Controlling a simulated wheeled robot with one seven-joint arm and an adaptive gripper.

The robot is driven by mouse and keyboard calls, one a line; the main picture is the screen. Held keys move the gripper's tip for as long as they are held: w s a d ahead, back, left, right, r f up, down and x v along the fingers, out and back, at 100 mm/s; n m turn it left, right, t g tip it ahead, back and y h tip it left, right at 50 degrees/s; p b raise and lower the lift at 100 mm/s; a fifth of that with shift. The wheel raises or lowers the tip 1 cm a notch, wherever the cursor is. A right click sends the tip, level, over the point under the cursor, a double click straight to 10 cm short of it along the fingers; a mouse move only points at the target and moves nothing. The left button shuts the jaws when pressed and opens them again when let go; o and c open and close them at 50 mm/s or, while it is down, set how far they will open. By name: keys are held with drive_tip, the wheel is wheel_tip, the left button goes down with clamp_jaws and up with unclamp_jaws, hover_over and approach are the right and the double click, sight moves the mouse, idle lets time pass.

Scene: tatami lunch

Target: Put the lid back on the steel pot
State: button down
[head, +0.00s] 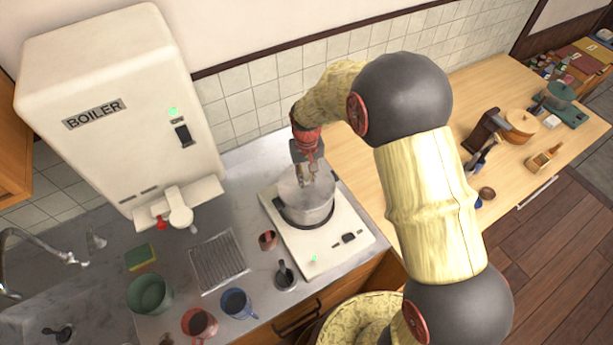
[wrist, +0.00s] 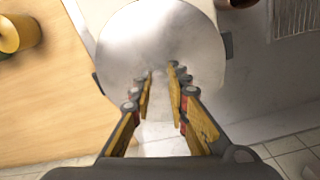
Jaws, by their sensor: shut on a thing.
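The steel pot (head: 307,213) stands on a white hot plate (head: 325,245) on the counter. Its round steel lid (wrist: 160,35) fills the upper middle of the wrist view, and dark pot handles (wrist: 228,45) show at its edge. My gripper (head: 306,180) points down over the pot, and its fingers (wrist: 160,72) are closed in on the lid's middle. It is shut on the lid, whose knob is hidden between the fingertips. The lid is over the pot mouth; I cannot tell whether it rests fully on the rim.
A boiler (head: 120,110) stands left of the pot. A drain grate (head: 218,260), a blue mug (head: 237,303), a red mug (head: 199,323) and a green bowl (head: 149,294) are on the counter. The wooden counter (head: 350,160) right of the hot plate has free room.

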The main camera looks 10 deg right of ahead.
drive_tip(key=c, duration=1.7)
unclamp_jaws()
drive_tip(key=shift+o, duration=0.3)
drive_tip(key=o, duration=0.4)
drive_tip(key=shift+o, duration=0.4)
drive_tip(key=shift+r+p, duration=1.95)
drive_tip(key=shift+r, duration=1.55)
clamp_jaws()
